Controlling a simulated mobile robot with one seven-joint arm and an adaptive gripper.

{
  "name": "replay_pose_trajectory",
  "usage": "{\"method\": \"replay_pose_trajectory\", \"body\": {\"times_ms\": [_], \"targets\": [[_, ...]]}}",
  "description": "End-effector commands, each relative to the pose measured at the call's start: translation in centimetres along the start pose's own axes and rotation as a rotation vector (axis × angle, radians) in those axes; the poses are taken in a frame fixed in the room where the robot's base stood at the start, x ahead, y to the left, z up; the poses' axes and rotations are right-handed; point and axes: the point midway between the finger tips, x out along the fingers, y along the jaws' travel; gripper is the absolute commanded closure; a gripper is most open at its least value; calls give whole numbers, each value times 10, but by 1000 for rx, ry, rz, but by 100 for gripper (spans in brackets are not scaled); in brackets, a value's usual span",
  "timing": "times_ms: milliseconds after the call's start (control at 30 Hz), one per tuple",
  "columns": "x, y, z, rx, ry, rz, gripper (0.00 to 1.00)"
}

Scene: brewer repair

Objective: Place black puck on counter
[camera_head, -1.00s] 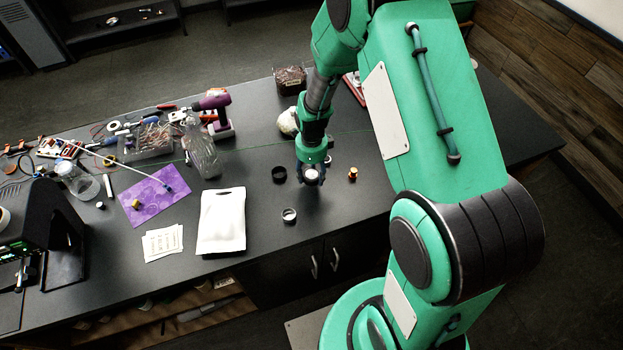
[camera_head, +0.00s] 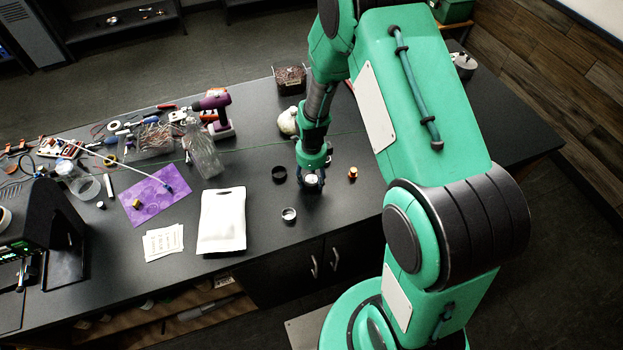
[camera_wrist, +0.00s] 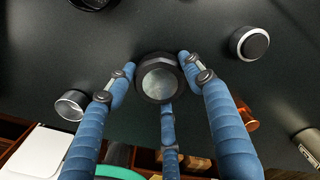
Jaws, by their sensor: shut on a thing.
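The black puck (camera_wrist: 158,80) has a dark ribbed rim and a pale grey round face. It sits between the blue fingertips of my gripper (camera_wrist: 157,74) in the wrist view, with the fingers closed around its sides. In the head view my gripper (camera_head: 312,180) is low over the black counter (camera_head: 340,215), and the puck is mostly hidden between the fingers. I cannot tell for sure whether the puck touches the counter.
A black ring (camera_head: 279,174) lies left of my gripper, a silver ring (camera_head: 289,214) in front, and a copper-coloured piece (camera_head: 353,173) to the right. A white pouch (camera_head: 222,220) lies further left.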

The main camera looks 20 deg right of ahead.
Motion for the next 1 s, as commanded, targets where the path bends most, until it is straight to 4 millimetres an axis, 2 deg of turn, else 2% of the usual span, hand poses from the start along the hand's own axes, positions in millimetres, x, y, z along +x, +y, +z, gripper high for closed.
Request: {"method": "replay_pose_trajectory", "body": {"times_ms": [267,300,367,400,767,1000], "targets": [[3,0,0,0,0,0,84],[4,0,0,0,0,0,44],[3,0,0,0,0,0,32],[3,0,0,0,0,0,29],[2,0,0,0,0,0,29],[-10,0,0,0,-1,-1,29]]}}
